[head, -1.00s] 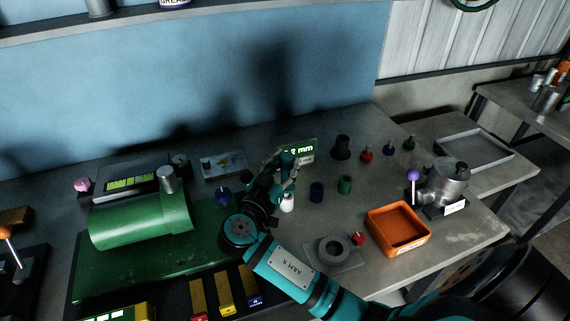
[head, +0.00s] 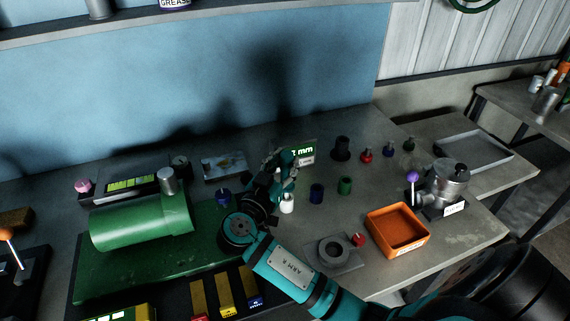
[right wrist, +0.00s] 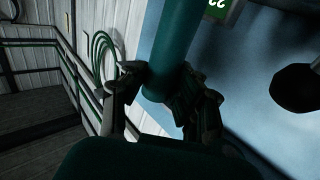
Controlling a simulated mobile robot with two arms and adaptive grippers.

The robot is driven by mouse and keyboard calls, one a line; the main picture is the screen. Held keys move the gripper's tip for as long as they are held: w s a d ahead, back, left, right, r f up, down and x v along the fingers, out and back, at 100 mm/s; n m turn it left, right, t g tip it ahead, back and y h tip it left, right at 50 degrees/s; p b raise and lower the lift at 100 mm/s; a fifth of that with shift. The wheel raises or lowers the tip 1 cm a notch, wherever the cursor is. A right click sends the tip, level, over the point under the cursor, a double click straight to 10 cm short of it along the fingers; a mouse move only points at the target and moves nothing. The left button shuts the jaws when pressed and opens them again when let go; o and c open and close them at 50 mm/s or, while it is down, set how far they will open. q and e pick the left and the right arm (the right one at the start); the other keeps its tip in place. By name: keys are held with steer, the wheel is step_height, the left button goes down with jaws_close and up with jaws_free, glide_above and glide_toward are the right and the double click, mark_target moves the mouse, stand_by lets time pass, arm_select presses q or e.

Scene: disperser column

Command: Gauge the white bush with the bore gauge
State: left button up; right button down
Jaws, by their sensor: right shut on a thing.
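The white bush (head: 287,206) stands on the bench in the head view, below my right gripper. My right gripper (head: 276,180) is shut on the teal bore gauge (head: 288,158), whose round teal body also fills the upper middle of the right wrist view (right wrist: 176,45) between the fingers. My left gripper is not in view.
A blue bush (head: 317,192) and a green bush (head: 345,185) stand right of the white one. An orange tray (head: 398,244), a grey ring on a plate (head: 334,252) and a green machine (head: 140,222) stand around. Several small coloured-top items stand farther back.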

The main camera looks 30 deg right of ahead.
mark_target(285, 157)
steer(key=shift+r+p, duration=0.95)
steer(key=shift+r, duration=1.15)
steer(key=shift+f, duration=0.1)
